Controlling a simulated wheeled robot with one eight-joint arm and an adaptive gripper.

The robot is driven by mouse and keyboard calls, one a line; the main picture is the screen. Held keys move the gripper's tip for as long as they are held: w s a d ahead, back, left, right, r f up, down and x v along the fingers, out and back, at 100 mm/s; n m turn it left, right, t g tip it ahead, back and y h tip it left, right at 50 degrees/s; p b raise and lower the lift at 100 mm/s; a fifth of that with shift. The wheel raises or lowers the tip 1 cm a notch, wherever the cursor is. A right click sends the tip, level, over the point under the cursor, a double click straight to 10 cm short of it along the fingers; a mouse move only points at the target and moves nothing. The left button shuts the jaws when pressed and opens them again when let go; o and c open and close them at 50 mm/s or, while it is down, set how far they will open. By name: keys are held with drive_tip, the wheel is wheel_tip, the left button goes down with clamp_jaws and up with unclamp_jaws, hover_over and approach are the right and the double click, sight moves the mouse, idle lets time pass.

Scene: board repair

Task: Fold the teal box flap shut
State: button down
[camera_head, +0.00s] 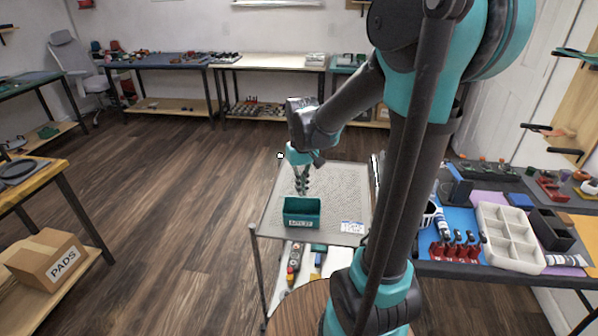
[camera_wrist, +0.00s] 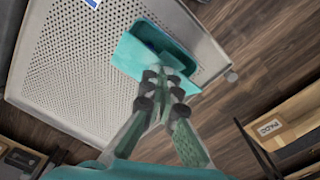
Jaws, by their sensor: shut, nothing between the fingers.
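The teal box (camera_head: 302,220) stands upright on the perforated cart top, with a white label on its near side. In the wrist view the box (camera_wrist: 188,60) shows a dark open inside. Its lighter teal flap (camera_wrist: 130,55) sticks outward from one side, so it looks open. My gripper (camera_head: 303,190) points down just above the far part of the box. In the wrist view my gripper (camera_wrist: 167,76) has its fingertips together over the box and flap, with nothing between them. I cannot tell whether the fingertips touch the flap, and they hide part of it.
The cart top (camera_head: 340,187) is mostly bare around the box, with a white label card (camera_head: 352,227) at its front right. A workbench with a white compartment tray (camera_head: 510,238) stands to the right. A cardboard box (camera_head: 45,258) sits on a lower shelf at left.

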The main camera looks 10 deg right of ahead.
drive_tip(key=shift+f, duration=2.05)
drive_tip(key=shift+r, duration=4.55)
